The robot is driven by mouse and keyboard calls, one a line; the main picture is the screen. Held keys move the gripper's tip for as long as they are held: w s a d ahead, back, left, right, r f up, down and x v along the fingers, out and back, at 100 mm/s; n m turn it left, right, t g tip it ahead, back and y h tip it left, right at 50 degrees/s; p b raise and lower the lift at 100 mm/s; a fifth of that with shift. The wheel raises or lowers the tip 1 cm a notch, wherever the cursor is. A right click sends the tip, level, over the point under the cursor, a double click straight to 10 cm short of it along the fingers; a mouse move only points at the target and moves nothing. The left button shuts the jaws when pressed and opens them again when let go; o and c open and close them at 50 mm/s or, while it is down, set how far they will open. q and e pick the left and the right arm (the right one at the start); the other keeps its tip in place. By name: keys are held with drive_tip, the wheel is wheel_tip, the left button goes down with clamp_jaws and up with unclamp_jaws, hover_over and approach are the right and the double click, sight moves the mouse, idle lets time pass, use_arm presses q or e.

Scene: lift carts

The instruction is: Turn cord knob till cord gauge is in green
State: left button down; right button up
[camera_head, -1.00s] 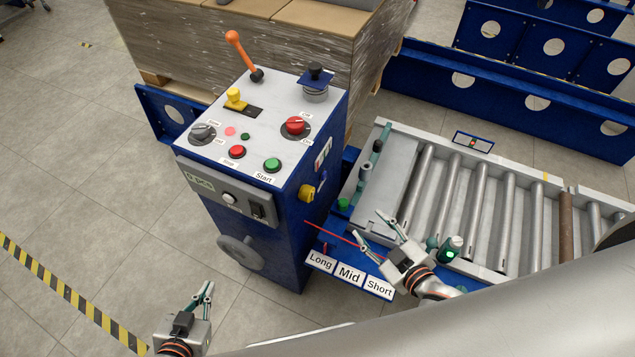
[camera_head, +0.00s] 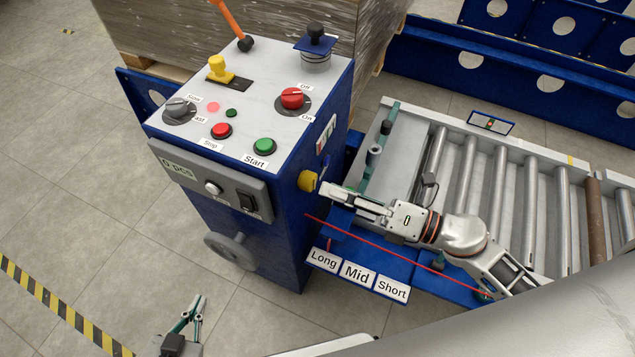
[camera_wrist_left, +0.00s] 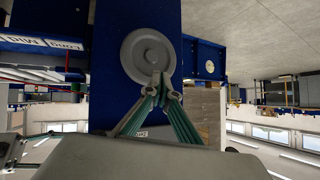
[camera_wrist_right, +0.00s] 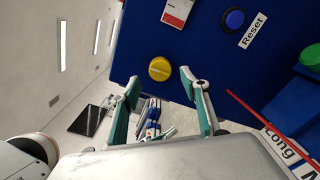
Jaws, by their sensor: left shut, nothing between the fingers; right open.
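The yellow knob (camera_head: 308,180) sits on the right side wall of the blue control cabinet; it shows round in the right wrist view (camera_wrist_right: 160,69). A small white gauge plate with coloured areas (camera_head: 326,134) is above it; its reading is too small to tell. Part of it shows at the top of the right wrist view (camera_wrist_right: 178,9). My right gripper (camera_head: 322,189) is open beside the knob. In the right wrist view its fingertips (camera_wrist_right: 162,78) lie either side of the knob; I see no clear contact. My left gripper (camera_head: 197,302) is shut and empty, low at the front.
The cabinet's top (camera_head: 250,100) carries buttons and levers. A grey handwheel (camera_head: 231,250) is on its front, also beyond my left fingertips (camera_wrist_left: 147,54). A red rod (camera_head: 390,254) runs above the Long, Mid and Short labels.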

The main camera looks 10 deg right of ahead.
sight(315, 184)
drive_tip(key=x, duration=0.3)
drive_tip(key=shift+w+a, duration=0.25)
drive_tip(key=shift+w, duration=0.05)
drive_tip(key=shift+w+a, duration=0.25)
drive_tip(key=shift+a, duration=0.1)
use_arm(q)
drive_tip(key=shift+s+a+f, duration=0.1)
drive_tip(key=shift+s+f, duration=0.2)
drive_tip(key=shift+s, duration=0.05)
